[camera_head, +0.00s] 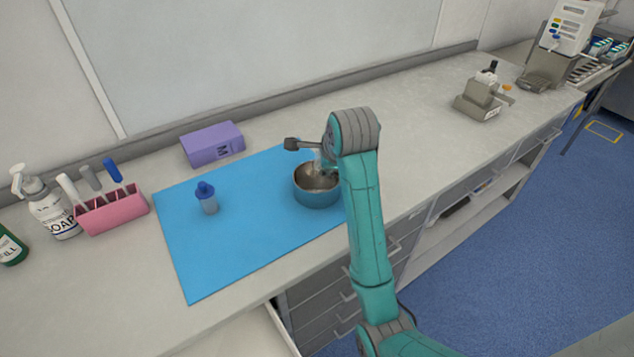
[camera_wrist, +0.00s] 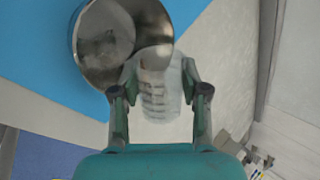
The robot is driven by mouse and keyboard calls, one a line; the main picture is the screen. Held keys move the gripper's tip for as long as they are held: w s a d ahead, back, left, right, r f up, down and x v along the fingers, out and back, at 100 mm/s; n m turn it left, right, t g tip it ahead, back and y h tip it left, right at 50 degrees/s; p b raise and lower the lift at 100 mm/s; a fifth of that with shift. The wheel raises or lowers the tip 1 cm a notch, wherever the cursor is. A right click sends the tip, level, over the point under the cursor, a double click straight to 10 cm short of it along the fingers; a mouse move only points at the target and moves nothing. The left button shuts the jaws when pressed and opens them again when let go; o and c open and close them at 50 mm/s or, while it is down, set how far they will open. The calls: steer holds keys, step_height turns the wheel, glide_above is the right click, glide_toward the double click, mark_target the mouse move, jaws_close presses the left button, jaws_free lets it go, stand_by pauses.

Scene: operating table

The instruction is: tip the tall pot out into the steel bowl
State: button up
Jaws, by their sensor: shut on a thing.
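The steel bowl (camera_head: 316,196) stands on the blue mat (camera_head: 250,237), partly hidden by my arm in the head view. The wrist view shows its shiny inside (camera_wrist: 100,45). My gripper (camera_wrist: 159,72) is shut on a clear, pale pot, taken to be the tall pot (camera_wrist: 157,98). The pot overlaps the bowl's rim in the wrist view. In the head view only a pale bit of the pot (camera_head: 319,157) shows above the bowl's far side; my arm hides the rest. Its exact tilt and contents cannot be told.
A small blue-capped bottle (camera_head: 208,199) stands on the mat's left part. A purple box (camera_head: 212,145) lies behind the mat. A pink rack (camera_head: 112,212) and a soap bottle (camera_head: 52,210) stand at the left. The counter right of my arm is largely clear.

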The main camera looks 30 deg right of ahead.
steer(key=shift+w+a+r+h+p, duration=0.1)
steer(key=shift+a+r+h+p, duration=0.05)
steer(key=shift+h+p, duration=0.3)
stand_by(1.8)
steer(key=shift+n+g+h, duration=0.25)
steer(key=shift+n+g, duration=0.05)
stand_by(0.6)
